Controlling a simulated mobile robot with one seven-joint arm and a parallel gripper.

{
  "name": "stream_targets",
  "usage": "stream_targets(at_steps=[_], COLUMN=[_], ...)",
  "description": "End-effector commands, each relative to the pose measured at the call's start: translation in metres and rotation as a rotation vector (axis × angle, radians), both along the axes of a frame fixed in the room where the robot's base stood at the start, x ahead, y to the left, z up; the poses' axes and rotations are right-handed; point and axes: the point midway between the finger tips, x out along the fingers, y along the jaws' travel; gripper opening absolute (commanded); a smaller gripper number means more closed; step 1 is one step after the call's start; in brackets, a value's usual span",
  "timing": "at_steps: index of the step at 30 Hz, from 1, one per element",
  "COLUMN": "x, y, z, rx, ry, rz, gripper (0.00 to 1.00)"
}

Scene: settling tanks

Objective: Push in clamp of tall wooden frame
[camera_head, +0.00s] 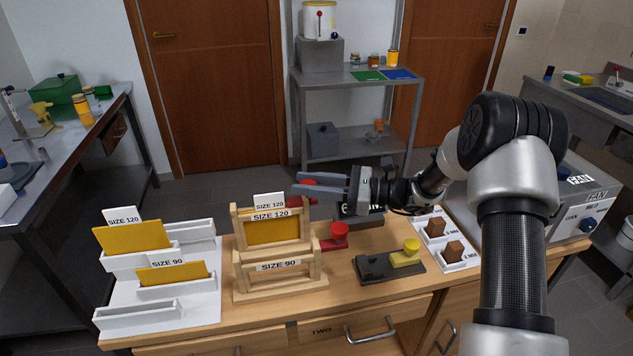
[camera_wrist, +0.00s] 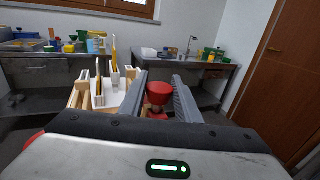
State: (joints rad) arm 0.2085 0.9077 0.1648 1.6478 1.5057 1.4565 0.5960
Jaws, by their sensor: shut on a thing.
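The tall wooden frame (camera_head: 235,220), labelled SIZE 120, stands on the bench with a yellow plate (camera_head: 272,232) in it. Its clamp has a red knob (camera_head: 308,183) at the frame's right side; the knob also shows in the wrist view (camera_wrist: 158,92). My gripper (camera_head: 297,183) reaches in from the right, its two fingers on either side of this knob and shut on it. In the wrist view the fingers (camera_wrist: 160,84) flank the knob. The fingers and knob hide part of the clamp in the head view.
The low SIZE 90 wooden frame (camera_head: 280,287) stands in front, with a red-knobbed clamp (camera_head: 337,236) to its right. A white rack (camera_head: 125,317) holding yellow plates is left.

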Motion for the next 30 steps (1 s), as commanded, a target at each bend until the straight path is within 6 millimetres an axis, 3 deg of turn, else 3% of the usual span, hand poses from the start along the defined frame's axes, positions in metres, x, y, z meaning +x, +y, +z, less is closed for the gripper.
stream_targets(at_steps=[3, 4, 7, 16, 20, 30], x=[-0.002, -0.002, -0.002, -0.001, -0.001, -0.01], y=[0.003, 0.003, 0.003, 0.001, -0.01, -0.086], z=[0.0, 0.0, 0.0, 0.0, 0.0, 0.0], rx=[0.002, 0.003, 0.003, 0.002, 0.001, 0.002], ry=[0.0, 0.0, 0.0, 0.0, 0.0, -0.001], rz=[0.007, 0.008, 0.007, 0.004, 0.0, 0.0], gripper=[0.0, 0.33, 0.49, 0.49, 0.49, 0.49])
